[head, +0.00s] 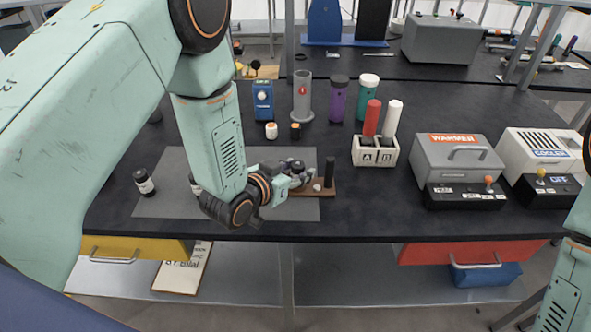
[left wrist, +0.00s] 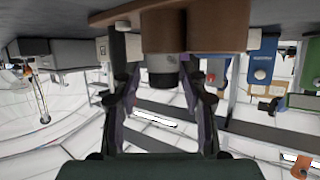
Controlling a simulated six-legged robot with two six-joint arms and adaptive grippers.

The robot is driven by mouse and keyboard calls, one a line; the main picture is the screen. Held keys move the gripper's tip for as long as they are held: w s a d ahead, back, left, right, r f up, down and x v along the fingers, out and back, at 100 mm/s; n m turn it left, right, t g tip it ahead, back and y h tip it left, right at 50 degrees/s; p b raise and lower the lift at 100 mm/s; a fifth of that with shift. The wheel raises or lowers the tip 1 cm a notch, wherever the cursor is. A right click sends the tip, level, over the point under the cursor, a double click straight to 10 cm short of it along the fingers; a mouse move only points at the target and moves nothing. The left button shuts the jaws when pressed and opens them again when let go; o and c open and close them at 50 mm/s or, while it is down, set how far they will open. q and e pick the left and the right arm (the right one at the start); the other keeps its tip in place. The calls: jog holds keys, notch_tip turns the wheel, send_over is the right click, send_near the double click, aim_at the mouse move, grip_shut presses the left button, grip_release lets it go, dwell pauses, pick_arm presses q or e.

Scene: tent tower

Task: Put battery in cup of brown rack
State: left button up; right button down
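The brown rack (head: 327,192) lies on the grey mat, with a dark post at its right end. In the left wrist view, turned upside down, its brown cups (left wrist: 215,25) show at the top. A grey and black cylinder, seemingly the battery (left wrist: 162,70), stands at the mouth of one cup; how deep it sits is unclear. My left gripper (head: 297,180) is at the rack. In its wrist view the fingers (left wrist: 160,80) stand on both sides of the cylinder, with small gaps seeming to show. My right arm shows at the right edge, its gripper out of view.
A dark jar (head: 145,183) stands on the mat (head: 170,205) at left. Behind are a blue meter (head: 263,100), a grey tube holder (head: 302,98) and a purple bottle (head: 339,100). The A/B block (head: 375,158), warmer (head: 458,160) and cooler (head: 545,155) stand right.

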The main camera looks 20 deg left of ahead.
pick_arm(q)
jog(key=shift+o, duration=0.5)
jog(key=shift+a+f, duration=0.1)
jog(key=shift+a, duration=0.3)
jog(key=shift+d, duration=0.2)
jog(key=v, duration=1.2)
pick_arm(e)
jog(key=shift+a+r, duration=0.2)
jog(key=shift+r, duration=0.05)
jog(key=shift+d, duration=0.1)
